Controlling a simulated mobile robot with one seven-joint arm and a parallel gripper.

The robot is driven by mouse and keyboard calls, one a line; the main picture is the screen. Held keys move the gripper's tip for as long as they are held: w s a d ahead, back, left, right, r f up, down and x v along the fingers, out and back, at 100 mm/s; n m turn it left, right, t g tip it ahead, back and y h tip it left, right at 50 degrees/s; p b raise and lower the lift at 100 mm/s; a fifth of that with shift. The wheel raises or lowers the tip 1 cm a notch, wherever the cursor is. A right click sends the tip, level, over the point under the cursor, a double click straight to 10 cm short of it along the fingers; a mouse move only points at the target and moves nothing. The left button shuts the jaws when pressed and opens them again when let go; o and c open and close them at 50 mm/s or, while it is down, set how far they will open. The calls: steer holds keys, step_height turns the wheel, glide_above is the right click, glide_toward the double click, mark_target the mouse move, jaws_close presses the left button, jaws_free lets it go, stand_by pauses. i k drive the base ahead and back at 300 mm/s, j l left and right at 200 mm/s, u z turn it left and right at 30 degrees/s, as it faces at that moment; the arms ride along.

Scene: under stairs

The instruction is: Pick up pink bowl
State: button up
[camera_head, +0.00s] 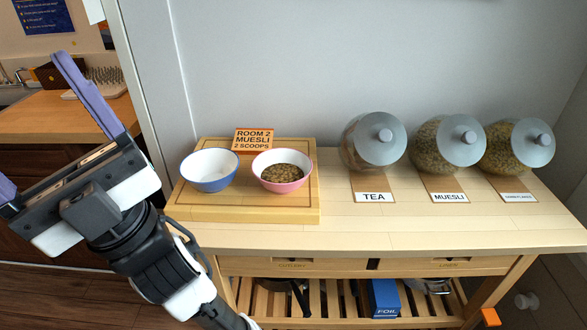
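The pink bowl (283,187) stands upright on a wooden board (250,212) on the table. It has a white inside and holds brown muesli-like food. A blue bowl (209,184) with a white, empty-looking inside stands just left of it on the same board. My gripper (32,120) is at the left edge of the view, well left of both bowls and apart from them. Its two purple fingers are spread wide with nothing seen between them. The left finger is partly cut off by the picture's edge.
A sign (253,139) reading "ROOM 2 MUESLI 2 SCOOPS" stands behind the bowls. Glass jars of tea (362,150), muesli (430,145) and a third food (500,150) line the table's right side. A grey wall (290,80) rises behind. The table front (400,235) is clear.

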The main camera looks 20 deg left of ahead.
mark_target(281, 171)
steer(key=k+j, duration=0.15)
steer(key=j, duration=0.2)
steer(key=k+j, duration=0.2)
steer(key=j, duration=0.15)
steer(key=k+j, duration=0.15)
steer(key=j, duration=0.2)
steer(key=u, duration=0.05)
